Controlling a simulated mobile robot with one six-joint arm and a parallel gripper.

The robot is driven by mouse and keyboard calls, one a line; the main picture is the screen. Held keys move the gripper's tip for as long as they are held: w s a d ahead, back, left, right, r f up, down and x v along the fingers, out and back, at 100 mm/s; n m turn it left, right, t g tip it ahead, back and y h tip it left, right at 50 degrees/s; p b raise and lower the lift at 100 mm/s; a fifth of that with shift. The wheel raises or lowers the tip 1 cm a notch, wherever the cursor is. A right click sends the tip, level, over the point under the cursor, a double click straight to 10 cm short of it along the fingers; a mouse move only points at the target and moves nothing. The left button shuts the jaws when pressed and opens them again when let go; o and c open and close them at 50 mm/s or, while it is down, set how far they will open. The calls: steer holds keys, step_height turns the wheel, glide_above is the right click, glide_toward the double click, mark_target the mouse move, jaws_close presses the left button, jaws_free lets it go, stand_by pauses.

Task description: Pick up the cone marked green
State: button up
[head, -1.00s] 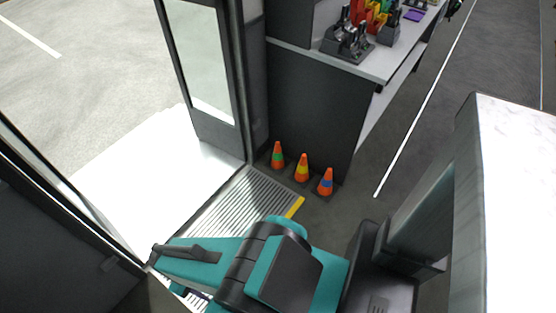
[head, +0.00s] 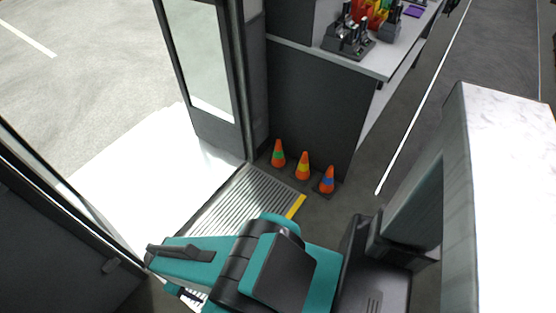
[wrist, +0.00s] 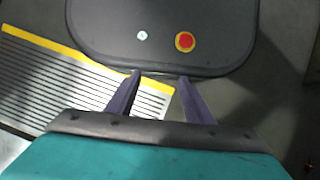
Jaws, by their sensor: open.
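The cone marked green (head: 278,154) is orange with a green band. It stands upright on the floor at the left end of a row of three, against the dark side of the counter. The yellow-banded cone (head: 303,167) and the blue-banded cone (head: 327,180) stand to its right. My gripper (wrist: 160,76) is open and empty in the wrist view, its two dark fingers apart above my own base. It is well away from the cones; no cone shows clearly between the fingers. In the head view my teal arm hides the gripper's fingers.
A ribbed step plate (head: 240,205) with a yellow edge lies left of the cones, by the open doorway. The counter (head: 318,100) rises behind the cones, with radios and other gear on top. A white marble-topped surface (head: 510,180) stands at the right. Dark floor lies between.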

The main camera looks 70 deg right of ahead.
steer(key=w+d+f+m+t+b, duration=0.3)
steer(key=w+d+f+t+b, duration=0.45)
steer(key=w+d+f, duration=0.8)
steer(key=w+d+f+m+t+h+b, duration=0.2)
steer(key=w+d+b, duration=0.25)
steer(key=d, duration=0.45)
steer(key=w+d+f+m+t+h+b, duration=0.15)
steer(key=w+d+b, duration=0.35)
steer(key=d, duration=0.5)
steer(key=s+d+f+m+t+h+b, duration=0.1)
steer(key=s+d+m+h+b, duration=0.2)
steer(key=d, duration=1)
steer(key=s+d+m+h+b, duration=0.1)
steer(key=d+h+b, duration=0.3)
steer(key=d, duration=0.9)
steer(key=s+d+r+m+g+h+b, duration=0.1)
steer(key=s+d+m+g+h+b, duration=0.1)
steer(key=s+d, duration=0.7)
steer(key=s+d+r+m+g+h+b, duration=0.1)
steer(key=s+d+r+m+h+b, duration=0.1)
steer(key=s+d+h+b, duration=0.3)
steer(key=s+d+m, duration=0.1)
steer(key=s+d, duration=0.3)
steer(key=d, duration=0.1)
steer(key=shift+s+g, duration=0.35)
steer(key=shift+g, duration=0.05)
